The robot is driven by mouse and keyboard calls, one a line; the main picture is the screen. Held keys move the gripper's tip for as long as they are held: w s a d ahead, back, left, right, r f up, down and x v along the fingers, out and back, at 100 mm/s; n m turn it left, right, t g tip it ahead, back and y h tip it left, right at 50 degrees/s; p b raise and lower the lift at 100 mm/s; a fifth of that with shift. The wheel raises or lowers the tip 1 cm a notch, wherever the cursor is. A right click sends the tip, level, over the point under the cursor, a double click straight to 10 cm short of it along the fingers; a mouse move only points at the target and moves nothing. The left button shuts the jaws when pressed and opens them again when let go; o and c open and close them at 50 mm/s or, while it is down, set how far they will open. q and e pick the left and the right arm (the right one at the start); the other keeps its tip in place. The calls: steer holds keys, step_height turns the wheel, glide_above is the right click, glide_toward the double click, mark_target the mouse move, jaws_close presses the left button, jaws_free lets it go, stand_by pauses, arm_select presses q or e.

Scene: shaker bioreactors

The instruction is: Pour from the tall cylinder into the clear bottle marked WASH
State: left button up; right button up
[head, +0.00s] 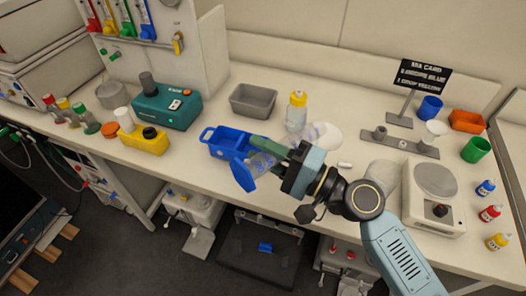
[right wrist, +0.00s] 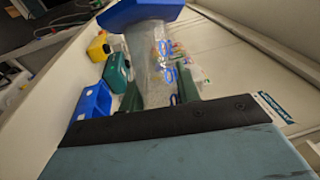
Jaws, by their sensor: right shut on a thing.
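The tall clear cylinder with a blue foot (head: 242,173) is gripped by my right gripper (head: 272,158) and lies strongly tilted over the front of the bench. Its blue foot points left toward the front edge. In the right wrist view the clear cylinder (right wrist: 148,62) stands between the green fingers, with its foot at the top. Its mouth end is largely hidden by the gripper in the head view. A clear bottle (head: 296,119) with a yellow cap stands upright behind the gripper, apart from it; I cannot read a WASH mark. My left gripper is not in view.
A blue tray (head: 222,148) sits left of the gripper, a grey bin (head: 253,101) behind it. A teal device (head: 167,107) and a yellow container (head: 143,141) stand further left. A balance (head: 434,192) and a metal cup holder (head: 400,143) stand right.

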steer(key=shift+r+m, duration=0.3)
steer(key=shift+w+d+r+m+t, duration=0.2)
steer(key=shift+r+m+t, duration=0.1)
steer(key=shift+r+m, duration=0.35)
steer(key=shift+r, duration=0.1)
stand_by(1.5)
steer(key=shift+s+a+f+n+g+p, duration=0.1)
steer(key=shift+n+g+p, duration=0.1)
steer(key=shift+n, duration=0.4)
steer(key=shift+s+a+f+n+g+p, duration=0.1)
steer(key=shift+n+g, duration=0.1)
steer(key=shift+n, duration=0.35)
steer(key=shift+s+a+f+n+h+b, duration=0.1)
steer(key=shift+f+n+h+b, duration=0.2)
steer(key=shift+f+n+b, duration=0.4)
steer(key=shift+s+a+f+n+g+h+b, duration=0.1)
steer(key=shift+f+n+g+h+b, duration=0.1)
steer(key=shift+f+n, duration=0.4)
steer(key=shift+a+f+n+g+h+b, duration=0.1)
steer(key=shift+f+n+g+h+b, duration=0.1)
steer(key=shift+f+n, duration=0.4)
steer(key=shift+f, duration=0.1)
